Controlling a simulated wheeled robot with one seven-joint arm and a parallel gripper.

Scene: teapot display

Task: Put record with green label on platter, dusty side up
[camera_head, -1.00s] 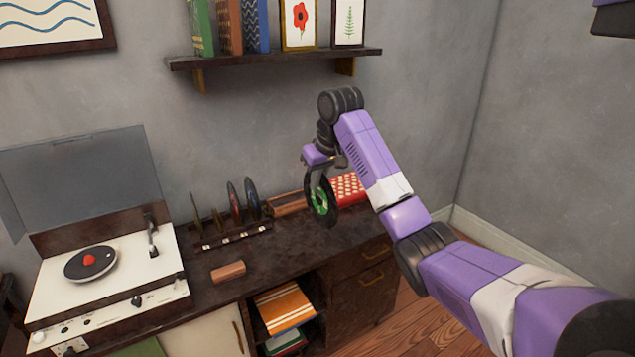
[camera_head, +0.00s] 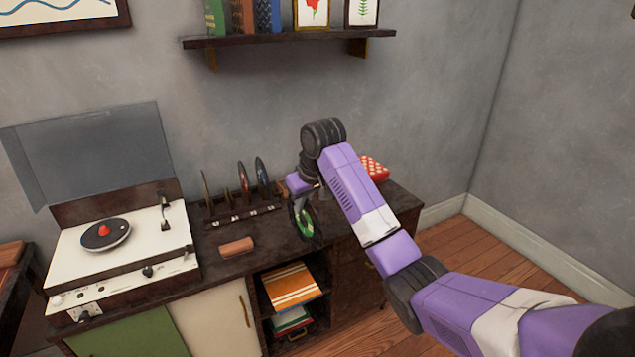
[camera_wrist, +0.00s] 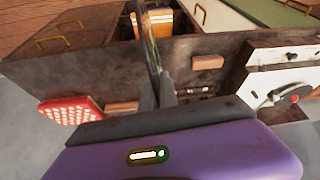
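The record with the green label (camera_head: 304,222) hangs upright from my gripper (camera_head: 303,196), above the cabinet top and right of the rack. In the wrist view the record (camera_wrist: 150,42) is seen nearly edge-on between the fingers of my gripper (camera_wrist: 158,92), which are shut on its edge. I cannot tell which side is dusty. The platter (camera_head: 106,234) sits on the white turntable (camera_head: 70,267) at the left, with a small red thing at its middle. The turntable's lid is up, and its tonearm (camera_head: 165,215) is at the platter's right.
A rack (camera_head: 240,212) with several upright records stands behind. A brown block (camera_head: 236,247) lies between the turntable and my gripper. A red box with white dots (camera_head: 375,169) is at the right end. A shelf (camera_head: 290,40) hangs above.

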